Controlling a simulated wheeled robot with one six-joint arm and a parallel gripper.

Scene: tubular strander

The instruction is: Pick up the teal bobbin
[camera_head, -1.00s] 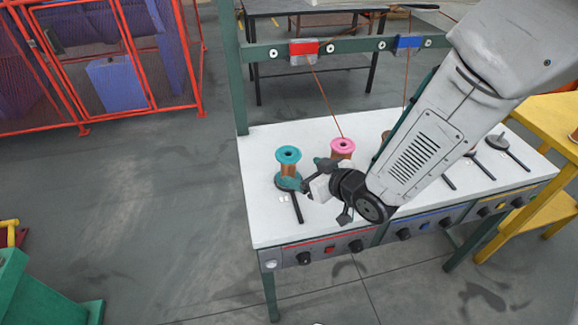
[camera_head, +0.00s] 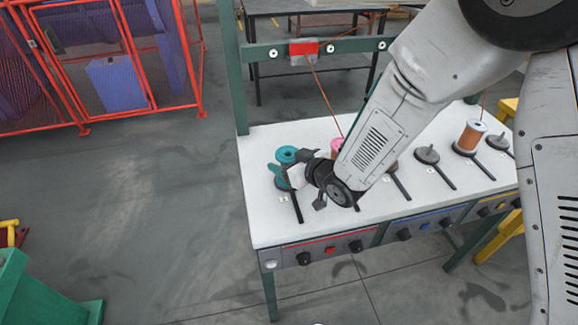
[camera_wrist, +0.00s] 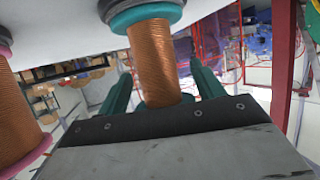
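The teal bobbin (camera_head: 286,154) stands upright at the left end of the white table in the head view; its lower part is partly hidden by my gripper (camera_head: 290,175). In the wrist view the teal bobbin (camera_wrist: 154,60) shows its copper winding between the two fingers of my gripper (camera_wrist: 161,70). The view is inverted, with the table at the top. The fingers are apart, with gaps visible on both sides of the winding, so the gripper looks open.
A pink bobbin (camera_head: 337,145) stands close on the right, mostly behind my arm; it also shows at the left of the wrist view (camera_wrist: 14,120). Another copper bobbin (camera_head: 470,136) stands farther right among spindle bases. A green rail (camera_head: 345,48) crosses above the table (camera_head: 262,215).

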